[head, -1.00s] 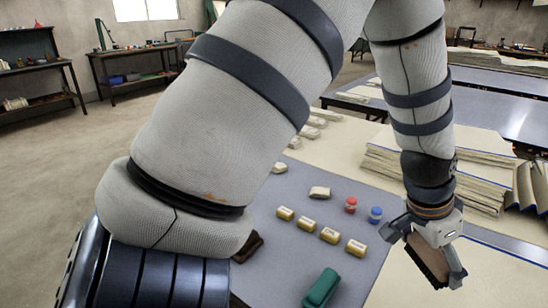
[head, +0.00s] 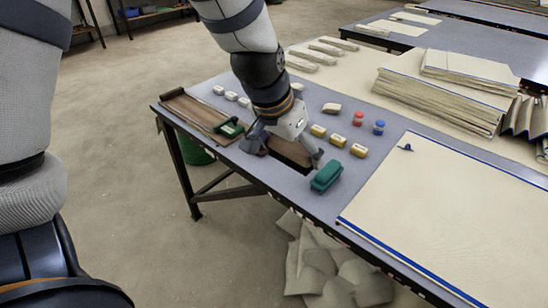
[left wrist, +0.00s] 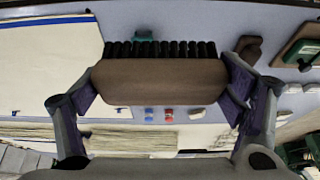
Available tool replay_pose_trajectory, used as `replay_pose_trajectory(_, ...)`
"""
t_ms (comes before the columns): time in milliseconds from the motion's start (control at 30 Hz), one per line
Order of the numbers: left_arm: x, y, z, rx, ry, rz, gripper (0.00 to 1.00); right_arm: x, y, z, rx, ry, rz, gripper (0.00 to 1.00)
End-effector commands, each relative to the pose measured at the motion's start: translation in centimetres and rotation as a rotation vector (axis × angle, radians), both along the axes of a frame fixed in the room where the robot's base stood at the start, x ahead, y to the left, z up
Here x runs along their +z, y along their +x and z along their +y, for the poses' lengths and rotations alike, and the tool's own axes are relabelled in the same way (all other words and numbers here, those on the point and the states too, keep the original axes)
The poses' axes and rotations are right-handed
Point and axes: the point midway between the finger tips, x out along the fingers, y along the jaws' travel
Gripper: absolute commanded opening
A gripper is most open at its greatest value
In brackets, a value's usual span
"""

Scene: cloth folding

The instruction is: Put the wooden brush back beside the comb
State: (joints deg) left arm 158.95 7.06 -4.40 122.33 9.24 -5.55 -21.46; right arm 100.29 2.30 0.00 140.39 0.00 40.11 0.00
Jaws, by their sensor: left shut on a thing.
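The wooden brush (head: 291,153) has a brown wooden back and a row of dark bristles. My left gripper (head: 285,151) is shut on it across its length, one finger at each end. In the left wrist view the brush (left wrist: 158,82) spans between the two fingers, bristles toward the top. It is over the grey-blue table mat; I cannot tell whether it touches it. A small dark brown piece (left wrist: 248,47) lies beside the brush's right end in the left wrist view. I cannot tell whether it is the comb. My right gripper is not in view.
A green block (head: 326,176) sits just right of the brush, near the table's front edge. A wooden tray (head: 190,107) with a green item (head: 230,128) lies to the left. Yellow blocks (head: 338,140) and red (head: 358,118) and blue (head: 379,127) jars stand behind.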

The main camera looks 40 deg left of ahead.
Motion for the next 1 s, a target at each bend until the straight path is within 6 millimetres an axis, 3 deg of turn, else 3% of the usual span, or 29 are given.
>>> replay_pose_trajectory(100, -2.8, 2.9, 1.7, 0.003, -0.001, 0.019, 0.61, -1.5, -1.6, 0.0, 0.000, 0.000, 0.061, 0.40)
replay_pose_trajectory(267, -5.4, 7.4, 4.3, 0.004, 0.001, 0.020, 0.61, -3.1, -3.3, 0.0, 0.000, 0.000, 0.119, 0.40)
replay_pose_trajectory(400, -8.4, 9.5, 5.5, 0.002, -0.001, 0.019, 0.61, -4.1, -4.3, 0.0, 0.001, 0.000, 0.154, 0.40)
replay_pose_trajectory(633, -10.0, 11.2, 6.4, 0.001, -0.001, 0.010, 0.61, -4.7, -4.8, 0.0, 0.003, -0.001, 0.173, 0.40)
replay_pose_trajectory(800, -13.0, 11.4, 6.6, 0.001, -0.001, 0.011, 0.61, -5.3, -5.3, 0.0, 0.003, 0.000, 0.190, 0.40)
replay_pose_trajectory(1000, -12.9, 11.5, 6.5, 0.000, 0.000, 0.004, 0.61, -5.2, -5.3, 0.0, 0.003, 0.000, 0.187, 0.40)
